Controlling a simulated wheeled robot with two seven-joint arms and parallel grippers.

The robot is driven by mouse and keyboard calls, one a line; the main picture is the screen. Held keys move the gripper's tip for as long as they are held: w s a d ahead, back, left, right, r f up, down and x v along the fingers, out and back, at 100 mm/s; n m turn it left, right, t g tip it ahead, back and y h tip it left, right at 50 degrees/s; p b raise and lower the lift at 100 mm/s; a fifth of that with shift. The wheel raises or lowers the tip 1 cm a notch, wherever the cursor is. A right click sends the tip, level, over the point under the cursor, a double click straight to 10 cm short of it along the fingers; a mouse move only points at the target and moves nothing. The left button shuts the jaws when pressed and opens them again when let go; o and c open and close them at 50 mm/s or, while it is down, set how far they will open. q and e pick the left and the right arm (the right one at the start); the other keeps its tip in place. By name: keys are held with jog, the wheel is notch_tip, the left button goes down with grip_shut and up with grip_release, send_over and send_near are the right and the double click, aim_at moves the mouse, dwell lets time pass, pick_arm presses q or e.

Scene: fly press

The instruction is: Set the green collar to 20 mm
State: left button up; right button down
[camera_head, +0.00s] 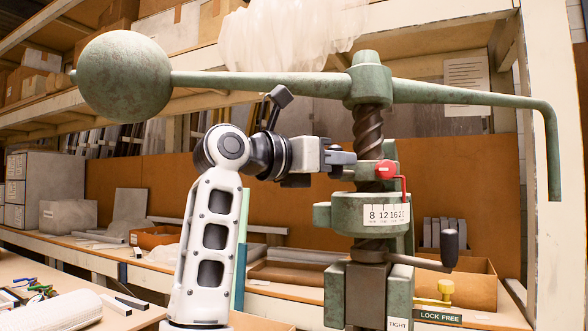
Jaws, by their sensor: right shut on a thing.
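The fingers' exact contact is hard to see. My left gripper is not in view.
The press's long green handle arm (470,97) with its ball weight (124,76) spans above my arm. A black-knobbed lever (449,248) sticks out below the head. A LOCK FREE sign (438,316) is below right. Shelves stand behind.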

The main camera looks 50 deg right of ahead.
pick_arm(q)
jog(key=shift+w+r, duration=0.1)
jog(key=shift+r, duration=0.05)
pick_arm(e)
jog(key=shift+s+f, duration=0.1)
jog(key=shift+f, duration=0.15)
jog(key=c, duration=1.3)
grip_release()
jog(key=shift+d, duration=0.2)
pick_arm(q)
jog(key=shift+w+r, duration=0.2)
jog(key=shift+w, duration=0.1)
pick_arm(e)
jog(key=shift+o, duration=0.2)
jog(key=shift+a, duration=0.15)
pick_arm(q)
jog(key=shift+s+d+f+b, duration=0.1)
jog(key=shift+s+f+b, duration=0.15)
jog(key=shift+b, duration=0.2)
pick_arm(e)
jog(key=v, duration=1.6)
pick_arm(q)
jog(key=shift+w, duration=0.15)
pick_arm(e)
jog(key=shift+w+r, duration=0.2)
jog(key=shift+w, duration=0.05)
